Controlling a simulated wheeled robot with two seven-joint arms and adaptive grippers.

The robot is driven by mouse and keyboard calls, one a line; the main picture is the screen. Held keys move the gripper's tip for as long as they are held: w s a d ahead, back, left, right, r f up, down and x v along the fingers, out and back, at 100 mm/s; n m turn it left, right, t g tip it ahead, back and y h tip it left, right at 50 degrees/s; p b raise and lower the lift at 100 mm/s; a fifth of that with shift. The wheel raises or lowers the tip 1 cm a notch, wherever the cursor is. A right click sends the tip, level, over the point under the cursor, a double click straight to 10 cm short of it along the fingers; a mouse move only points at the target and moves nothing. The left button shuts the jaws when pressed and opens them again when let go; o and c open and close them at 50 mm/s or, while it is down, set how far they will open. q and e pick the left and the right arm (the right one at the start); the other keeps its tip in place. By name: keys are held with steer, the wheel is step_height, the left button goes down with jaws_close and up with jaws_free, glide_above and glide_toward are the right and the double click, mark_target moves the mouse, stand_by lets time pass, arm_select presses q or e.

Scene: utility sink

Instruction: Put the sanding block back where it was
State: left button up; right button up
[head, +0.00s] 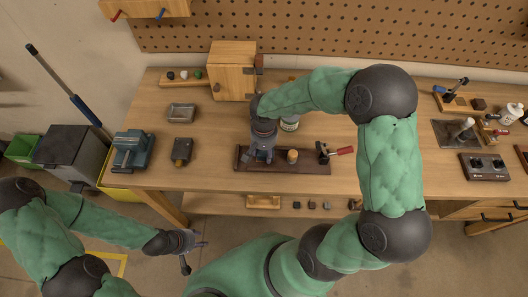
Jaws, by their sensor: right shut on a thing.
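My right gripper (262,156) points down at the left part of a dark brown board (312,168) on the workbench. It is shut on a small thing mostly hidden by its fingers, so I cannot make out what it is. I cannot tell whether that thing touches the board. No sanding block can be picked out for certain. A small dark block with a tan part (182,150) lies left of the board. My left gripper (196,256) is in front of the bench, off its edge, with its fingers apart and nothing between them.
A wooden cylinder (292,156) and a red-handled clamp (335,152) are right of my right gripper, with a jar (289,124) behind. A metal tray (181,112), a vise (131,150) and a wooden cabinet (233,70) stand on the bench. Bare bench lies between tray and board.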

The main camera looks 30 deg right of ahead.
steer(key=shift+f, duration=0.2)
steer(key=shift+f, duration=0.1)
steer(key=o, duration=1.1)
steer(key=shift+r, duration=0.2)
steer(key=shift+r, duration=0.4)
step_height(320, 180, up, 11)
steer(key=p, duration=0.3)
steer(key=shift+r, duration=0.15)
